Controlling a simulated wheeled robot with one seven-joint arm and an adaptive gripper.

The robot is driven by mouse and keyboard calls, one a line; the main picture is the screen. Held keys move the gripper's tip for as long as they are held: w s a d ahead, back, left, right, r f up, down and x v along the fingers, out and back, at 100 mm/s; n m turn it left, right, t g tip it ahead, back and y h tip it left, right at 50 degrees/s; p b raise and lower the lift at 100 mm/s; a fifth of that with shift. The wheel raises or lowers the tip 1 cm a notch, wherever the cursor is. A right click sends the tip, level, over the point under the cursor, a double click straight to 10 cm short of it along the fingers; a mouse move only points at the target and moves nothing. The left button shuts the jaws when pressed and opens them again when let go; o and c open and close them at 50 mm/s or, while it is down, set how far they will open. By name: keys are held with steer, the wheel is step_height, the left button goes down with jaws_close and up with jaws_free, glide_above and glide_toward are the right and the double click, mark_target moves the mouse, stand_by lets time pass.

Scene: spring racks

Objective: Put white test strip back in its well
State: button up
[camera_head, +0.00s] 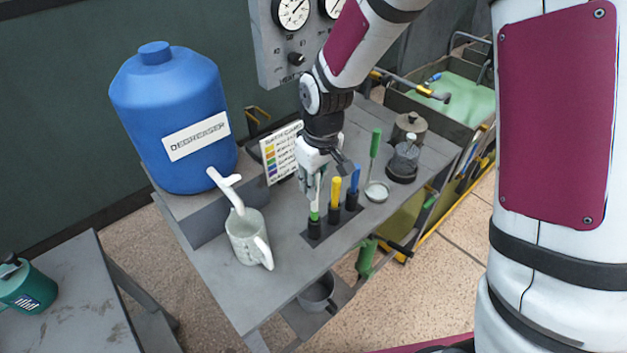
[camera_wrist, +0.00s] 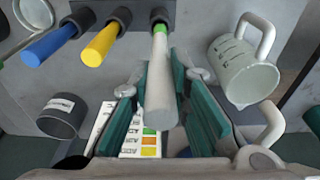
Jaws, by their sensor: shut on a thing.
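The white test strip (camera_wrist: 160,98) is a white stick with a green band at its lower end. My gripper (camera_wrist: 161,68) is shut on it, with teal fingers on both sides. In the head view the strip (camera_head: 314,206) stands roughly upright below my gripper (camera_head: 313,188). Its green end meets the mouth of the leftmost black well (camera_head: 314,230); how deep it sits I cannot tell. A yellow strip (camera_head: 335,192) and a blue strip (camera_head: 354,180) stand in the two neighbouring wells. Both also show in the wrist view, left of the white strip.
A pale measuring jug (camera_head: 245,238) stands left of the wells, under the tap of a large blue container (camera_head: 172,115). A colour chart (camera_head: 279,150) stands behind my gripper.

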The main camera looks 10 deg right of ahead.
mark_target(318, 173)
steer(key=shift+f+b, duration=1.25)
steer(key=shift+f, duration=2.55)
steer(key=o, duration=0.9)
steer(key=shift+r, duration=0.1)
steer(key=r, duration=0.7)
steer(key=s+r, duration=0.1)
steer(key=r, duration=0.3)
steer(key=shift+s+d+r, duration=0.1)
steer(key=shift+d+r, duration=0.25)
steer(key=shift+d, duration=0.05)
